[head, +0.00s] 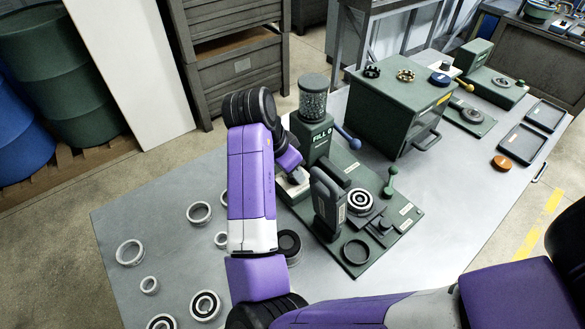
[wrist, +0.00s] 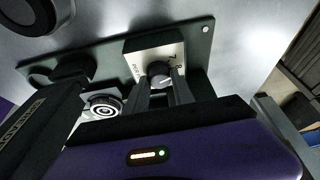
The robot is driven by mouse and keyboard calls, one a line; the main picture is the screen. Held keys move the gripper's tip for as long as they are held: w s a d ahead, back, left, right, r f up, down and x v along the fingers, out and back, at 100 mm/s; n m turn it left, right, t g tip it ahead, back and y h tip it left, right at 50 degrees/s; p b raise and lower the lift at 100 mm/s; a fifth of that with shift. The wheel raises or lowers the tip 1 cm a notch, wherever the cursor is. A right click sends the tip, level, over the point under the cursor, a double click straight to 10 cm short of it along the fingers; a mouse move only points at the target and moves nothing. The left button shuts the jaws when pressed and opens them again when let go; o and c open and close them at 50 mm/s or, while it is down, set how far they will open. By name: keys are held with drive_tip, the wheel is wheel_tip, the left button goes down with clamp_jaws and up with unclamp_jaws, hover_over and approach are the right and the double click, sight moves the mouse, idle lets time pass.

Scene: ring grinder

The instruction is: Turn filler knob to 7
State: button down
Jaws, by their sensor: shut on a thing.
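The filler (head: 316,130) is a green stand with a clear jar of small balls on top, marked "FILL". Its pale dial plate (wrist: 138,48) shows in the wrist view with a "7" printed near the knob's upper right side. The dark round filler knob (wrist: 159,70) sits on this plate. My gripper (wrist: 159,84) is shut on the knob, with one finger at each side. A short pale line shows on the knob, but I cannot tell its exact setting. In the head view my arm reaches down to the plate (head: 291,187), and the knob is hidden.
Several loose rings, such as one pale ring (head: 130,252), lie on the table's left. A green cabinet (head: 399,105) stands behind to the right.

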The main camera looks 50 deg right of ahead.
drive_tip(key=shift+s+n+t, duration=0.1)
drive_tip(key=shift+n+t, duration=0.8)
drive_tip(key=shift+n, duration=1.1)
drive_tip(key=c, duration=1.1)
unclamp_jaws()
drive_tip(key=v, duration=0.8)
drive_tip(key=shift+f, duration=0.1)
drive_tip(key=shift+a, duration=0.1)
